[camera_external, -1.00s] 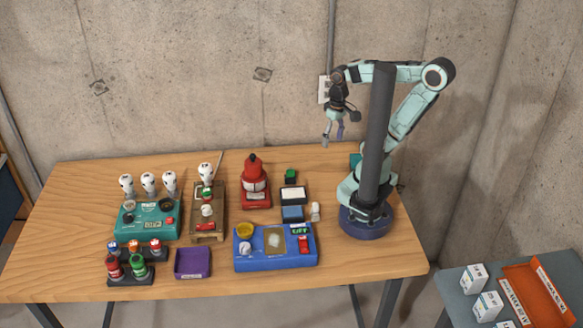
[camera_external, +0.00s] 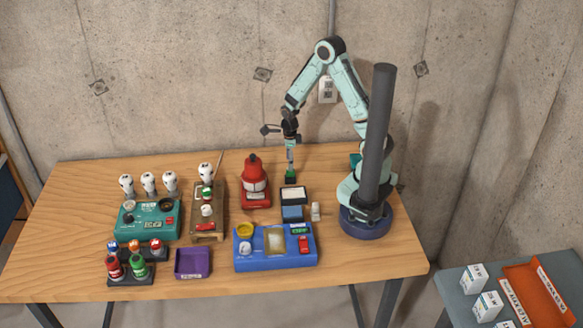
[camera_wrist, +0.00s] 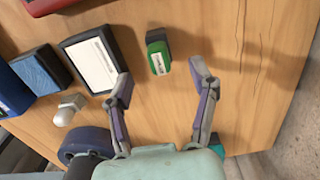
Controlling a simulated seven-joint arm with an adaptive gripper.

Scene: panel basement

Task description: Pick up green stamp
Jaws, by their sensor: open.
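The green stamp (camera_external: 290,177) stands on the wooden table, behind the black-framed white pad. In the wrist view the green stamp (camera_wrist: 158,55) shows its green body, white label and a dark part. My gripper (camera_external: 290,168) is above the stamp, pointing down. In the wrist view my gripper (camera_wrist: 163,88) is open and empty, its two fingers spread wide on either side of the stamp's line. The stamp lies beyond the fingertips in that view, apart from both fingers. In the external view the fingers overlap the stamp's top, so the height gap is hard to tell.
The white pad (camera_external: 292,195), a blue pad (camera_external: 292,214) and a small white piece (camera_external: 315,212) stand in front of the stamp. A red device (camera_external: 255,185) is left of it. A blue console (camera_external: 276,262) sits nearer the front. The table right of the stamp is clear.

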